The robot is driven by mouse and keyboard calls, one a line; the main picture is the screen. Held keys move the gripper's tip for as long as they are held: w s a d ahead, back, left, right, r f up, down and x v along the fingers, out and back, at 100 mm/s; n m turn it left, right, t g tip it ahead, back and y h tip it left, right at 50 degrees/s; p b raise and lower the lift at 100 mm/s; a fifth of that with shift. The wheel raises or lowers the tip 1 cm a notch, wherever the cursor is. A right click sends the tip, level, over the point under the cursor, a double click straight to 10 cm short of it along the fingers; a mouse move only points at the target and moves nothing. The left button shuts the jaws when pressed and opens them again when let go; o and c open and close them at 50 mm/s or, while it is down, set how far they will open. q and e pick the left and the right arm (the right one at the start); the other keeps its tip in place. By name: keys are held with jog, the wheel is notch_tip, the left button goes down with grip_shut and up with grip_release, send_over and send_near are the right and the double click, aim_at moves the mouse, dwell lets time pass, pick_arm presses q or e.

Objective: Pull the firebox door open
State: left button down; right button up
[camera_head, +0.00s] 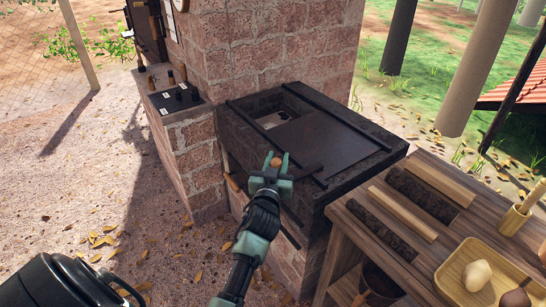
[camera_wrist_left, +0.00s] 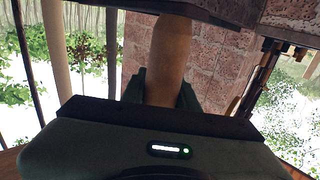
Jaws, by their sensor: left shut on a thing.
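The brick firebox stove (camera_head: 286,264) has a thick dark metal top (camera_head: 325,140) with an opening at its back. My left gripper (camera_head: 279,168) is at the stove's front edge, reaching from below in the head view. It is shut on a round wooden handle, whose tip shows at the jaws. In the left wrist view the wooden handle (camera_wrist_left: 170,55) stands between the two dark fingers (camera_wrist_left: 160,90), with brick behind it. The door panel is mostly hidden by my arm, and I cannot tell how far open it is. My right gripper is not in view.
A wooden workbench (camera_head: 375,245) stands close on the right, with a wooden tray (camera_head: 455,275) and a cup of tools (camera_head: 514,220). A low brick ledge (camera_head: 185,125) with small dark items is at left. Leaf-strewn ground at left is clear.

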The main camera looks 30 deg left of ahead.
pick_arm(q)
jog(key=shift+s+d, duration=0.3)
jog(key=shift+d, duration=0.4)
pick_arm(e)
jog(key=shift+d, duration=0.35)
pick_arm(q)
jog(key=c, duration=1.1)
grip_release()
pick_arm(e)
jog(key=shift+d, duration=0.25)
pick_arm(q)
jog(key=shift+s+f, duration=0.1)
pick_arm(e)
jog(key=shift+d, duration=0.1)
